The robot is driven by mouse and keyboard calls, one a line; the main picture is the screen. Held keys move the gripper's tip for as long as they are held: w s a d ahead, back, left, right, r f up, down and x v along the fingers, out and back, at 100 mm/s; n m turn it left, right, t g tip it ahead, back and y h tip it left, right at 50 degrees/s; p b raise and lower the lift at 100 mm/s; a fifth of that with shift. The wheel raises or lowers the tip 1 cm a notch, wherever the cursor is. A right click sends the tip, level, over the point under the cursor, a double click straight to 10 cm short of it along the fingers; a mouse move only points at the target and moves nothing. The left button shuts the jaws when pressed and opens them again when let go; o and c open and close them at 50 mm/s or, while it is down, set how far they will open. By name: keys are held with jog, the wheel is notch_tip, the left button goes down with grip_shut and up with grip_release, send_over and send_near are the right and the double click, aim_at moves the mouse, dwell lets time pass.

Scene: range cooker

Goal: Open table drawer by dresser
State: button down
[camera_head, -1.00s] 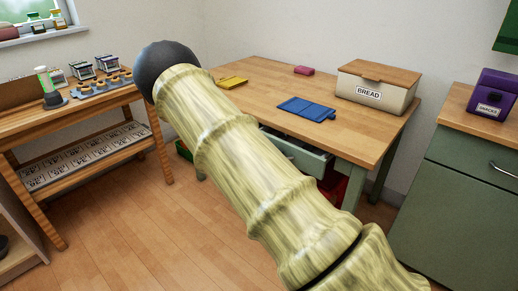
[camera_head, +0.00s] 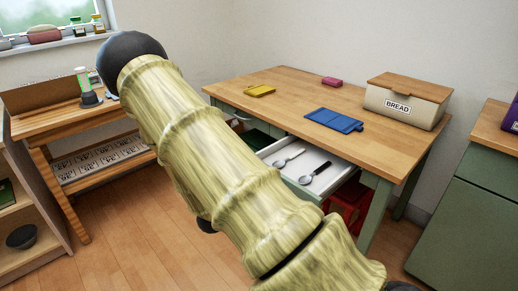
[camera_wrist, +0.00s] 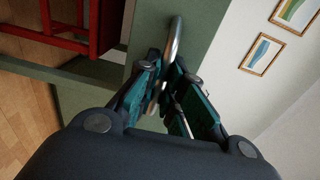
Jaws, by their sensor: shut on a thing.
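The table (camera_head: 365,103) has a light wooden top and green legs. Its drawer (camera_head: 334,158) stands pulled out, with a white inside holding a light spoon (camera_head: 288,158) and a dark-handled spoon (camera_head: 315,175). My arm covers the drawer's left part and front in the head view, and my gripper is hidden there. In the wrist view my gripper (camera_wrist: 165,88) is shut on the curved metal drawer handle (camera_wrist: 177,42), against a green drawer front (camera_wrist: 205,25).
A red item (camera_head: 350,200) sits under the table. A bread box (camera_head: 408,100), blue board (camera_head: 334,120) and yellow item (camera_head: 260,90) lie on top. A green cabinet (camera_head: 475,225) stands right, a wooden shelf (camera_head: 105,165) left. Floor (camera_head: 130,245) in front is clear.

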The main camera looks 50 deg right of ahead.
jog(key=shift+s, duration=0.1)
jog(key=c, duration=1.5)
grip_release()
jog(key=shift+a, duration=0.1)
jog(key=a, duration=0.8)
jog(key=w+a, duration=0.1)
jog(key=a, duration=0.3)
jog(key=shift+w+r, duration=0.1)
jog(key=shift+r, duration=0.15)
jog(key=shift+f, duration=0.1)
